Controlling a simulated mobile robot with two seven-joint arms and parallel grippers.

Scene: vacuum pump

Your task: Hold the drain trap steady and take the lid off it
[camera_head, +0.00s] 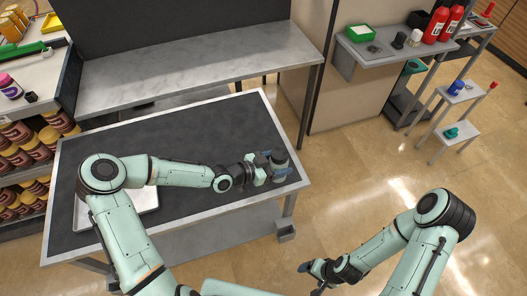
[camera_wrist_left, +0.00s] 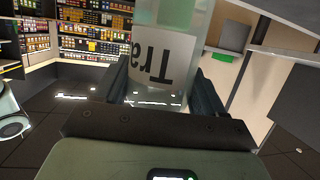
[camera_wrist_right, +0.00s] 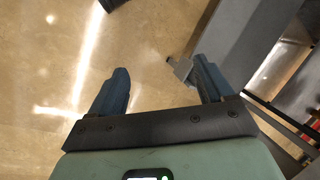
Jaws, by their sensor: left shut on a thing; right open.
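The drain trap (camera_head: 279,169) is a small clear greenish jar with a dark grey lid (camera_head: 279,157) on top. It stands upright at the right end of the dark-topped table. My left gripper (camera_head: 266,170) is shut on its side from the left. In the left wrist view the trap (camera_wrist_left: 157,65) fills the space between the fingers, with a white label reading "Tra" upside down. The lid is not clearly seen there. My right gripper (camera_head: 312,278) is open and empty, low over the floor in front of the table; its spread fingers show in the right wrist view (camera_wrist_right: 160,90).
The table (camera_head: 190,130) is mostly bare around the trap, with a light tray (camera_head: 148,200) at its left. A grey bench (camera_head: 190,75) stands behind. A wall shelf (camera_head: 385,55) with red bottles and a green box is at upper right.

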